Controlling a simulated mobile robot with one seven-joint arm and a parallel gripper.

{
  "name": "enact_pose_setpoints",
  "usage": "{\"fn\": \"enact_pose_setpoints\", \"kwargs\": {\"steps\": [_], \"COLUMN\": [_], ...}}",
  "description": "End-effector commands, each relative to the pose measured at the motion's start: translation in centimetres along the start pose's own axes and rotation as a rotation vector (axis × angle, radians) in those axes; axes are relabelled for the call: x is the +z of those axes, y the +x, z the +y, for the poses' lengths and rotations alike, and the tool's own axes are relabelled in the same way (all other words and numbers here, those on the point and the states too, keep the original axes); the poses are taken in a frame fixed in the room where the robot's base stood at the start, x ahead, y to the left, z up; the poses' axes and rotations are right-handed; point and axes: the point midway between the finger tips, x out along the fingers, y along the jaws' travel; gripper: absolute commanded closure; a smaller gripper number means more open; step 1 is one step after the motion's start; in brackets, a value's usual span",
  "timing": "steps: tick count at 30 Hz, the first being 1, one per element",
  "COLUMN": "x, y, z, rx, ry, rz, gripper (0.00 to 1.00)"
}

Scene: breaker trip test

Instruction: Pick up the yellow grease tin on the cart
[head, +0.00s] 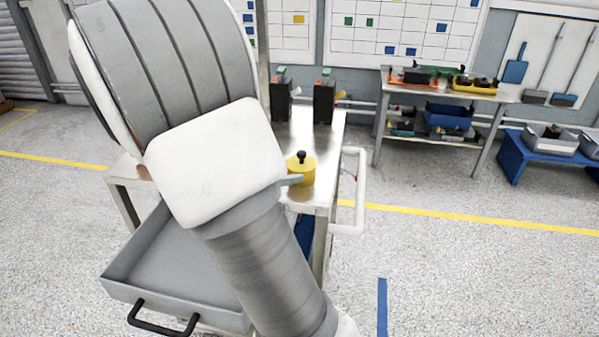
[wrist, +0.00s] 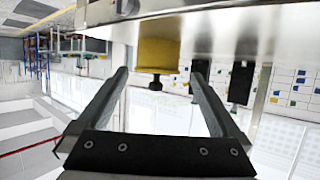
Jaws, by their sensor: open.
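The yellow grease tin (head: 301,170) with a black knob on its lid stands upright on the front right part of the cart's metal top (head: 326,148). In the wrist view, which is upside down, the tin (wrist: 158,54) hangs from the cart top at the upper middle. My gripper (wrist: 160,75) is open there. Its two fingers point at the tin, and the knob shows between the fingertips with space on both sides. In the head view my arm hides most of the gripper; one grey finger shows beside the tin's left side. Contact cannot be told.
Two black devices (head: 324,102) stand at the back of the cart top. A grey drawer (head: 170,270) is pulled out at the cart's front left, and a white handle (head: 350,190) is on its right. A workbench (head: 455,90) with bins stands behind.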

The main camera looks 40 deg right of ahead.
Motion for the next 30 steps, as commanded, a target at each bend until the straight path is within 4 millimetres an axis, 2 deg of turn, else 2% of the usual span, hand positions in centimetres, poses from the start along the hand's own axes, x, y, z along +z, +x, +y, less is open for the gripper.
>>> {"fn": "enact_pose_setpoints", "kwargs": {"steps": [3,8,18,27,30], "x": [0.0,0.0,0.0,0.0,0.0], "y": [1.6,2.4,6.9,7.3,7.3], "z": [0.0,0.1,0.4,0.3,0.3], "rx": [0.002,0.001,0.003,0.000,0.000], "ry": [-0.001,0.000,0.000,-0.001,0.000], "rz": [0.001,-0.001,0.000,-0.001,-0.001], "gripper": [0.00,0.00,0.00,0.00,0.18]}}
